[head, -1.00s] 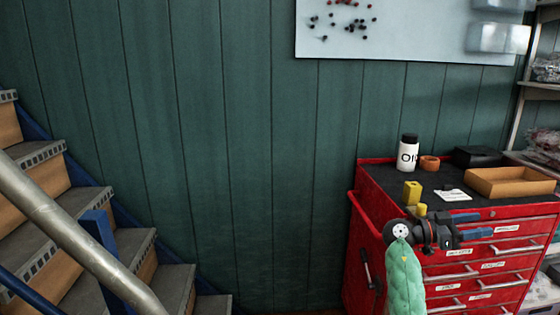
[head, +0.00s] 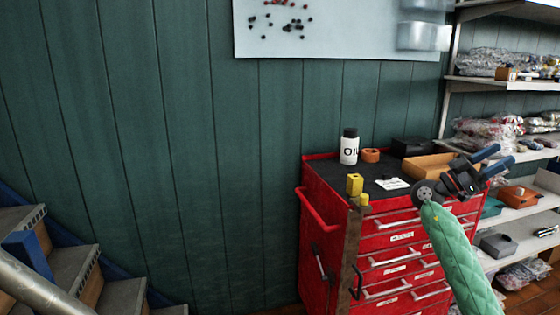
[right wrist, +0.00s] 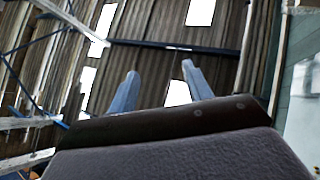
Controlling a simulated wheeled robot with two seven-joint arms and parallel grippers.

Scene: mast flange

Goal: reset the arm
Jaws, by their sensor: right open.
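My right arm, in a green padded sleeve, comes up from the bottom right of the head view. Its gripper (head: 505,154) is open and empty, with two blue fingers pointing up and to the right. It shows in front of the right end of the red tool cabinet (head: 319,240) and the shelves behind. In the right wrist view the two blue fingers (right wrist: 160,70) stand apart with nothing between them, against a roof with bright panels. My left gripper is not in view.
Loaded shelves (head: 480,87) stand right, stairs (head: 78,265) left. A green wall (head: 190,120) stands behind.

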